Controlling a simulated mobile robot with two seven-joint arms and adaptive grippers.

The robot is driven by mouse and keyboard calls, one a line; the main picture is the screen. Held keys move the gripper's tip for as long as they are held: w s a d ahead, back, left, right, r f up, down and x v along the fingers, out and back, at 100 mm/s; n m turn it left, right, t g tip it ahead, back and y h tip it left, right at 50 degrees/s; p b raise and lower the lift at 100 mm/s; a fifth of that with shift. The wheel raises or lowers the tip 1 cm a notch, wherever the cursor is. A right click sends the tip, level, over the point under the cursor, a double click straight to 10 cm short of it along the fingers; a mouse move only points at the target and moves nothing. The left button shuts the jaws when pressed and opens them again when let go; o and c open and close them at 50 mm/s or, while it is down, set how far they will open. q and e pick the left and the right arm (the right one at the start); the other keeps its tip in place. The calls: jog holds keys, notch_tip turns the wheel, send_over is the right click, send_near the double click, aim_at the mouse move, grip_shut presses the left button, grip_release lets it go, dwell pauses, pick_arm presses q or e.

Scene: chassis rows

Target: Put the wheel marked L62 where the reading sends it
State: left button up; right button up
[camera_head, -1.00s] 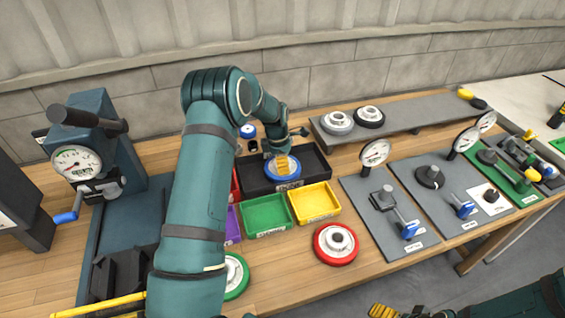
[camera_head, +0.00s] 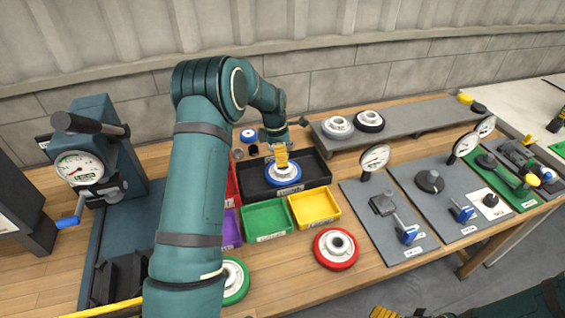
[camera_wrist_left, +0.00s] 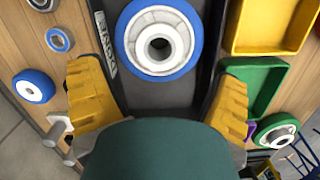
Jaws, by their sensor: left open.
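A white wheel with a blue rim (camera_head: 283,173) lies flat in the long black tray (camera_head: 255,190). It also shows in the left wrist view (camera_wrist_left: 158,38). My left gripper (camera_head: 281,157) is above this wheel, its yellow fingers open and apart in the left wrist view (camera_wrist_left: 160,97), with nothing between them. A red-rimmed wheel (camera_head: 336,249) and a green-rimmed wheel (camera_head: 234,280) lie on the bench; my left arm partly covers the green one. No L62 marking is legible. Yellow fingertips of my right gripper (camera_head: 383,312) show at the bottom edge.
A dial press (camera_head: 82,168) stands left. Grey plates with gauges (camera_head: 374,158) and clamps fill the right. Two wheels (camera_head: 338,127) rest on the back shelf.

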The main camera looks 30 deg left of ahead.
pick_arm(q)
jog(key=r, duration=0.6)
jog(key=shift+s+a+p, duration=0.25)
jog(key=shift+a+p, duration=0.05)
